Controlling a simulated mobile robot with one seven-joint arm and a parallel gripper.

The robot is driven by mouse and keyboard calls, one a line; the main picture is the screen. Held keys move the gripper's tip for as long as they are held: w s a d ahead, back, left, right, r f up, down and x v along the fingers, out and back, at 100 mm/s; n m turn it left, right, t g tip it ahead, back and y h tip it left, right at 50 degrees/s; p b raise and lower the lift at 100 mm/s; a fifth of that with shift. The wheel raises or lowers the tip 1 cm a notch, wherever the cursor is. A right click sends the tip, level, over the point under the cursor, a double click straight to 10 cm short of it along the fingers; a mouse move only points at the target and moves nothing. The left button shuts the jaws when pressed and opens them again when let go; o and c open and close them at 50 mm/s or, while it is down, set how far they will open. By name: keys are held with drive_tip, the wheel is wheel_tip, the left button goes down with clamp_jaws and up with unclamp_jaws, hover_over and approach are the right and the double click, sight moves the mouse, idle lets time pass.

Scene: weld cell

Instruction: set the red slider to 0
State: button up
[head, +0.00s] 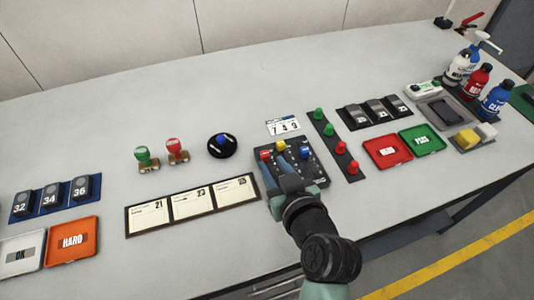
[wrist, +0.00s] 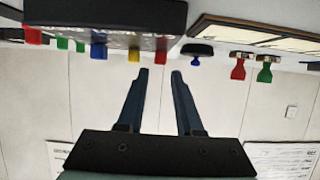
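The slider box (head: 312,172) is a dark panel on the bench with a red slider (head: 265,155), a yellow slider (head: 280,145) and a blue slider (head: 304,154). The red slider is the leftmost, near the far end of its track. My gripper (head: 272,163) is over the left part of the box and hides much of the red track. In the upside-down wrist view, the gripper (wrist: 161,73) has its two fingers apart with nothing between them. The red slider (wrist: 161,48) appears just beyond the fingertips, in line with the gap. The scale marks are too small to read.
A card reading 7 4 9 (head: 283,126) stands behind the box. A black round base with a blue knob (head: 222,146) and two stamps (head: 177,150) are to the left. A strip with green and red knobs (head: 335,145) is close on the right. A three-card board (head: 192,204) lies front left.

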sight(265, 154)
drive_tip(key=shift+x, duration=2.4)
clamp_jaws()
